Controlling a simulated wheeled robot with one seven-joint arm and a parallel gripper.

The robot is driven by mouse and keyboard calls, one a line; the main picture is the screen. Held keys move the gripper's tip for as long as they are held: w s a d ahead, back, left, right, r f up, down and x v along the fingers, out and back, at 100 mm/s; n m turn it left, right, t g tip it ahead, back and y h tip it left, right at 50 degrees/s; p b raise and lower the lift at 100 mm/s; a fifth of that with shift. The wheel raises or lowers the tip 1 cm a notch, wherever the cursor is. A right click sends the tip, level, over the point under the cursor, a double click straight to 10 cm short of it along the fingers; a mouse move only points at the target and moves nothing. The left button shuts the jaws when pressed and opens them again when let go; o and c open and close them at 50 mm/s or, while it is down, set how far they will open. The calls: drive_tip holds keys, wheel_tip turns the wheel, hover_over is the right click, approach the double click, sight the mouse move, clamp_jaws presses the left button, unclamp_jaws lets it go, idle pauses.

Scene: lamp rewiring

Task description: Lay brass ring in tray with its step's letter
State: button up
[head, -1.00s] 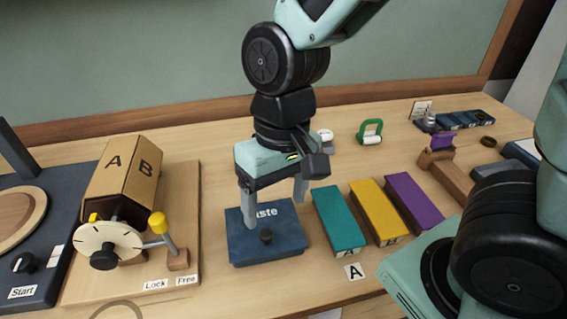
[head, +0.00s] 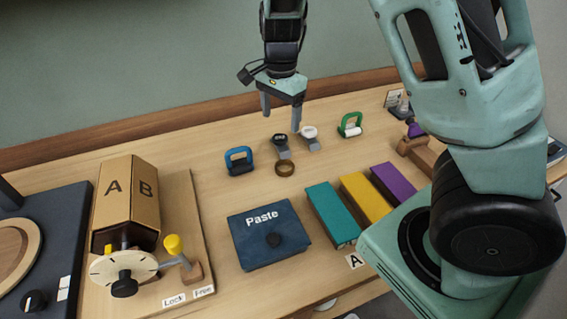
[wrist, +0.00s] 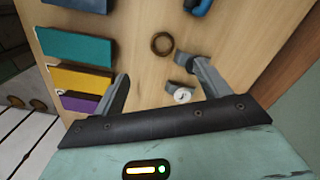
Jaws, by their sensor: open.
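A brass ring (head: 285,168) lies flat on the bench, behind and right of the blue Paste box (head: 270,240). My gripper (head: 281,122) is open and empty, fingers down, above the back of the bench. In the wrist view the ring (wrist: 162,43) appears just beyond my open fingertips (wrist: 160,72), apart from them. Teal (head: 331,213), yellow (head: 366,203) and purple (head: 393,183) blocks stand right of the Paste box. A card with the letter A (head: 355,261) lies in front of the teal one. I cannot make out any lettered tray.
Grey pieces with a dark round top (head: 280,140) and a white one (head: 309,134) stand close behind the ring. A box marked A and B (head: 128,195) stands left. My arm hides much of the right.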

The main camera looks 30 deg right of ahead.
drive_tip(key=d, duration=0.1)
hover_over(284, 170)
drive_tip(key=shift+m, duration=0.4)
wheel_tip(284, 170, down, 12)
drive_tip(key=shift+r+p, duration=0.1)
drive_tip(key=shift+p, duration=0.2)
drive_tip(key=shift+a+f+p, duration=0.1)
drive_tip(key=shift+f+p, duration=0.4)
drive_tip(key=shift+f, duration=2.15)
drive_tip(key=shift+c, duration=0.3)
drive_tip(key=c, duration=1.1)
